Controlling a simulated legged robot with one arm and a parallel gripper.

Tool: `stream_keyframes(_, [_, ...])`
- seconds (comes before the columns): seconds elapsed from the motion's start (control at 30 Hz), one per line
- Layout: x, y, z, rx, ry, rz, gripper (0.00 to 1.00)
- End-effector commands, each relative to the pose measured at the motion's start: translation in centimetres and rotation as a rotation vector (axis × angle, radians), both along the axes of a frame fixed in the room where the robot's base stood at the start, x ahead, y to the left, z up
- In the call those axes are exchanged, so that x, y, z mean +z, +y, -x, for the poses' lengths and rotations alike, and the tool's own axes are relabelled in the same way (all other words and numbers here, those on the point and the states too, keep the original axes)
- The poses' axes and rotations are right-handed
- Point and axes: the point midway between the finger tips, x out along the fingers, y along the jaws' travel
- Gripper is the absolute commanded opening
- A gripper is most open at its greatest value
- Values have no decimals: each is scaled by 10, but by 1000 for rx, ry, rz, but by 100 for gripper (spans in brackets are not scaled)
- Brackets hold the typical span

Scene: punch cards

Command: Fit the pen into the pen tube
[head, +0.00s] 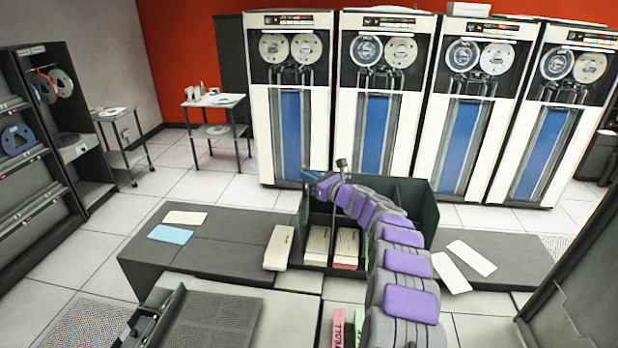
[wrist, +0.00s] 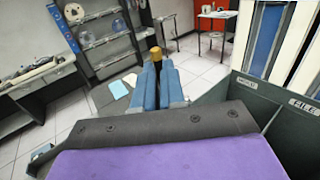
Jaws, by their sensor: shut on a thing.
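My gripper (wrist: 160,72) has blue fingers that are closed together in the wrist view. A brown-orange tip (wrist: 155,52) shows between and just beyond the fingertips; it looks like the end of the pen, and the rest is hidden by the fingers. In the head view my gripper (head: 311,177) is over the left rim of the dark divided box and points left; the pen cannot be made out there. I cannot identify the pen tube in either view. A small dark upright piece (head: 341,163) stands just right of the gripper; I cannot tell what it is.
The dark box (head: 412,200) has compartments holding cards. A cream card (head: 185,218), a blue card (head: 171,234) and a cream block (head: 279,247) lie on the grey bench (head: 225,225) to its left. White cards (head: 472,257) lie right. Tape cabinets (head: 292,120) stand behind.

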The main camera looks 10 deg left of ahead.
Motion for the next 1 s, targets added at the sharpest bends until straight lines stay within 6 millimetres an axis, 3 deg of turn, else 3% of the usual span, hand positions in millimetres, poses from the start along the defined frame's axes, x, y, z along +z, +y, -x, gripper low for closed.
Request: stream_keyframes(1.0, [-27, 0, 0, 0, 1, -1, 0])
